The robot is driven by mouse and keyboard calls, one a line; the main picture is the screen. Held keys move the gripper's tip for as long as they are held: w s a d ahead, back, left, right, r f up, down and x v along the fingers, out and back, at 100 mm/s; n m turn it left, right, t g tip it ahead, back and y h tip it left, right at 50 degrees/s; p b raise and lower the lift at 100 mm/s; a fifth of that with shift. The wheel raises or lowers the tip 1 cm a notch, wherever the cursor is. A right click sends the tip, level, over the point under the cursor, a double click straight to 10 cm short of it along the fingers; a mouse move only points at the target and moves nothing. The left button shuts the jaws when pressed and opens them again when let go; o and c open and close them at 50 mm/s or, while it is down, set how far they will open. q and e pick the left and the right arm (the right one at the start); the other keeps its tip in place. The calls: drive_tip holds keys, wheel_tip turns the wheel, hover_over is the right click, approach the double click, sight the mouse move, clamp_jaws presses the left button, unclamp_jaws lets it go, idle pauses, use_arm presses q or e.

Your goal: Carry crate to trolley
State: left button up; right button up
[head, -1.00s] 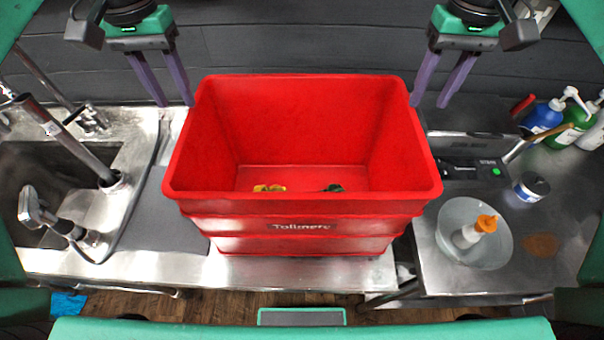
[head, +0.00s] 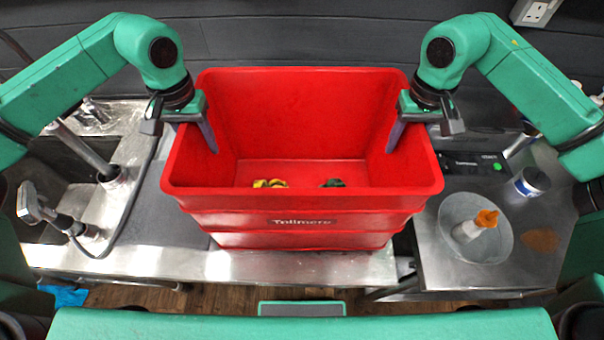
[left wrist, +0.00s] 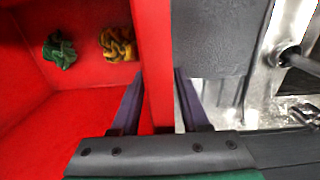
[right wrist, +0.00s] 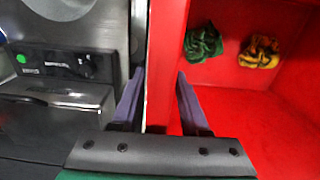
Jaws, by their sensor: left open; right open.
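The red crate (head: 302,205) stands upright on the steel counter, its open top facing me. A yellow cloth (head: 269,183) and a green cloth (head: 333,183) lie on its floor. My left gripper (head: 200,140) is open at the crate's left wall, and in the left wrist view its fingers (left wrist: 158,100) lie either side of that wall. My right gripper (head: 402,138) is open at the right wall, and in the right wrist view its fingers (right wrist: 158,100) straddle it. The outer fingers are hidden in the head view. No trolley can be made out.
A sink with a tap (head: 50,215) is at the left. A dark wall stands behind.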

use_arm(q)
drive_tip(key=shift+s, duration=0.1)
drive_tip(key=shift+c, duration=0.3)
use_arm(e)
drive_tip(key=shift+s, duration=0.1)
drive_tip(key=shift+c, duration=0.3)
use_arm(q)
clamp_jaws()
use_arm(e)
clamp_jaws()
use_arm(q)
drive_tip(key=shift+r, duration=0.1)
use_arm(e)
drive_tip(key=shift+r, duration=0.1)
